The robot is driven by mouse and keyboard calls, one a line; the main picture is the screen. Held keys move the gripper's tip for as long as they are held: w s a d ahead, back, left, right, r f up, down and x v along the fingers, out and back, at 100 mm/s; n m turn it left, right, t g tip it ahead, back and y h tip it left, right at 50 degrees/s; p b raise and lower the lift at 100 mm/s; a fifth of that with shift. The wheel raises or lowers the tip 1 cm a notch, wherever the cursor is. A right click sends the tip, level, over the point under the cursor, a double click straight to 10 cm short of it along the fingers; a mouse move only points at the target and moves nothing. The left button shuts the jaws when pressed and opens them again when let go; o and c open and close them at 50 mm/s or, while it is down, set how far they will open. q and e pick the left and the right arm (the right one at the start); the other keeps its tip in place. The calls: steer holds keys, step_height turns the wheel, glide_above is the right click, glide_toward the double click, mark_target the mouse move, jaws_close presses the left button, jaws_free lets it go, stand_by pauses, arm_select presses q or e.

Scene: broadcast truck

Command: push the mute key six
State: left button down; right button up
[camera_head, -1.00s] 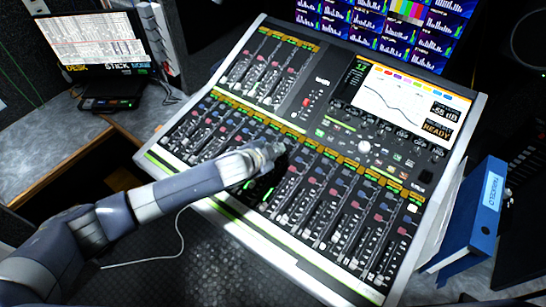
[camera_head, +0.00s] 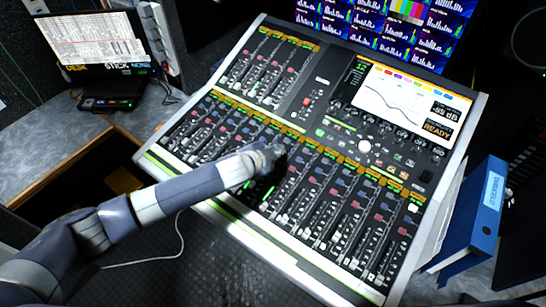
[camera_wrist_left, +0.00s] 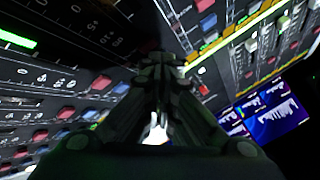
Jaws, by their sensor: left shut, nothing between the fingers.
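The mixing console (camera_head: 290,228) has a row of channel strips with red and blue keys and faders. My left arm reaches in from the left over the middle of the lower row. My left gripper (camera_head: 276,154) is over the strips near the console's centre and hides the keys beneath it. In the left wrist view the gripper (camera_wrist_left: 160,85) is shut and empty, with its fingertips close to the panel; whether they touch it I cannot tell. Red and blue keys (camera_wrist_left: 101,82) show to its left. I cannot read which key is mute key six. My right gripper is not in view.
A console screen (camera_head: 400,100) sits at the upper right of the panel, with a monitor wall (camera_head: 375,30) behind. A blue binder (camera_head: 480,215) stands right of the console. A laptop (camera_head: 100,40) is at the back left.

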arm_select(q)
steer(key=shift+f, duration=0.45)
stand_by(0.5)
steer(key=shift+r, duration=0.15)
steer(key=shift+s+r+p, duration=0.1)
steer(key=shift+r+p, duration=0.7)
steer(key=r+p, duration=0.6)
steer(key=shift+s+a, duration=0.3)
steer(key=shift+s, duration=0.05)
steer(key=shift+f, duration=0.1)
